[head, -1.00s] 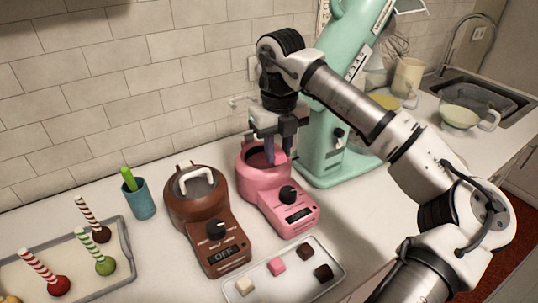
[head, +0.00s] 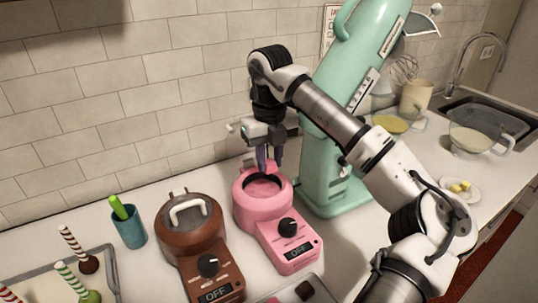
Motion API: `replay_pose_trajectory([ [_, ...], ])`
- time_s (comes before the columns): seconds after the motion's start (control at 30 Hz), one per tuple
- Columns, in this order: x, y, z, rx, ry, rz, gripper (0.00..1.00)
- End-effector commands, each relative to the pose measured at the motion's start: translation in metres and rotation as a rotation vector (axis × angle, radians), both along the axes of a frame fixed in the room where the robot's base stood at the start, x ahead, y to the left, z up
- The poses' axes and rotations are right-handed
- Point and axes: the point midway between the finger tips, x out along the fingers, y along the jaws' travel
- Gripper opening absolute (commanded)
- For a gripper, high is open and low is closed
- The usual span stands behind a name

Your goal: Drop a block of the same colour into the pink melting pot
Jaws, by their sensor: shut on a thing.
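The pink melting pot (head: 268,215) stands on the counter with its round top open and pink inside. Its front has a black knob and a display reading OFF. My gripper (head: 269,165) points down just above the pot's opening, toward its back rim. A dark brown block (head: 305,290) lies on the block tray (head: 325,287) at the bottom edge. The rest of this tray is cut off, and no pink block shows there now.
A brown melting pot (head: 194,235) with a white-handled lid stands left of the pink one. A teal cup (head: 130,231) and a tray of striped sticks (head: 110,262) are further left. A mint stand mixer (head: 325,175) rises close on the right.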

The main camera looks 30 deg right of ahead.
Motion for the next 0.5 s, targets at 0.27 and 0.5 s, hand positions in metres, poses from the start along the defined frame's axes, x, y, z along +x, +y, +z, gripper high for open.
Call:
replay_pose_trajectory([
  [0.27,0.000,0.000,-0.035,0.000,0.000,0.000,0.05],
  [0.5,0.000,0.000,-0.040,0.000,-0.001,0.000,0.05],
])
